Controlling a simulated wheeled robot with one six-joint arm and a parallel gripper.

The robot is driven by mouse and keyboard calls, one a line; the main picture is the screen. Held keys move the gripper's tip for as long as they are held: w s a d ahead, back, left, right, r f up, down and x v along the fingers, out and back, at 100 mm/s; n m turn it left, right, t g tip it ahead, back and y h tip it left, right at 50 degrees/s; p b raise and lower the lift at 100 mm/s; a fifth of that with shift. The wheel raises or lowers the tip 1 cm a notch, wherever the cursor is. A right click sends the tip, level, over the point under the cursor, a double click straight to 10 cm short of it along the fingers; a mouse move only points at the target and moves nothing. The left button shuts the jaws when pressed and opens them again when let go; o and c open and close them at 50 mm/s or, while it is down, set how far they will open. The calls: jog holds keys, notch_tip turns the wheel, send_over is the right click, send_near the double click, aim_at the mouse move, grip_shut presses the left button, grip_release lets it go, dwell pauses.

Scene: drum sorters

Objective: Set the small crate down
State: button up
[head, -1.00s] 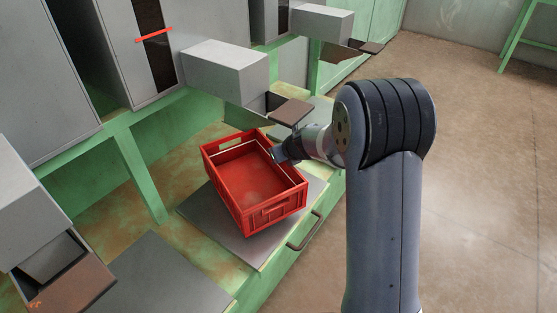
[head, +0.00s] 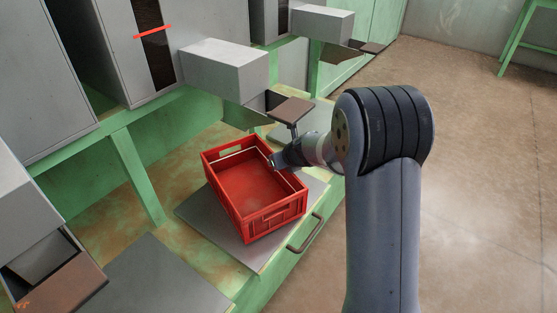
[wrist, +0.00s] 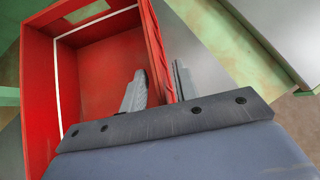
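The small crate (head: 262,222) is red, open-topped and looks empty. It is upright over a grey metal plate (head: 200,209) on the green bench; I cannot tell whether its base fully touches the plate. My gripper (head: 275,162) is at the crate's right-hand wall. In the wrist view, my gripper (wrist: 160,85) has one finger inside the crate (wrist: 95,75) and the other outside, with the wall closely between them. The fingers look shut on that wall. The underside of the crate is hidden.
A grey chute box (head: 225,70) and a brown flap (head: 292,110) stand close behind my gripper. A handle (head: 305,233) sticks out at the bench front. Another grey plate (head: 165,280) lies free at the lower left, near a second flap (head: 65,285).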

jog(key=shift+r, duration=0.25)
jog(key=p+v, duration=0.4)
jog(key=v, duration=0.6)
jog(key=shift+s+d+r, duration=0.15)
jog(key=shift+s+r, duration=0.1)
jog(key=shift+r, duration=0.05)
jog(key=shift+s+d+r, duration=0.2)
jog(key=shift+s+r, duration=0.15)
jog(key=shift+s, duration=0.1)
